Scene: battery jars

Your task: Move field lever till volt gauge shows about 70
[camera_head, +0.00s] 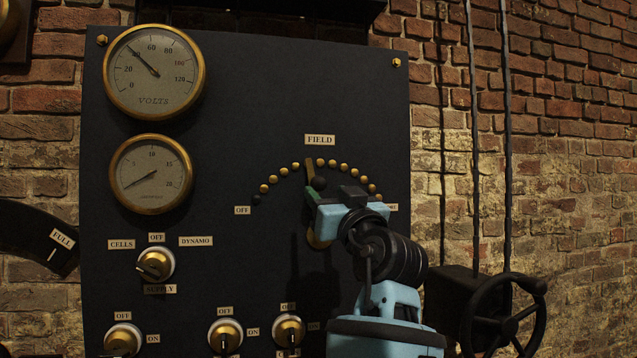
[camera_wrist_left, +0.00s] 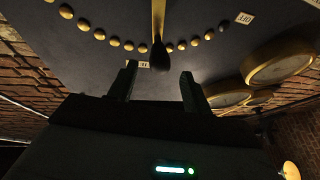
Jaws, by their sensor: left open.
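The volt gauge (camera_head: 153,90) is a round brass-rimmed dial at the upper left of the black panel. Its needle points up and left, at about 40. The field lever (camera_head: 309,168) is a brass arm with a dark knob (camera_head: 319,183). It stands almost upright, tipped slightly left, below the FIELD label. My left gripper (camera_head: 325,192) is in front of the lever and hides its lower part. In the left wrist view the lever (camera_wrist_left: 158,18) and knob show just beyond the fingertips of my open gripper (camera_wrist_left: 159,75), roughly centred between them. My right gripper is not seen.
An arc of brass studs (camera_head: 295,167) surrounds the lever, with an OFF label (camera_head: 242,210) at its left end. A second gauge (camera_head: 151,190) reads near its low end. Several knobs (camera_head: 156,264) sit below. A handwheel (camera_head: 505,318) stands at the lower right.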

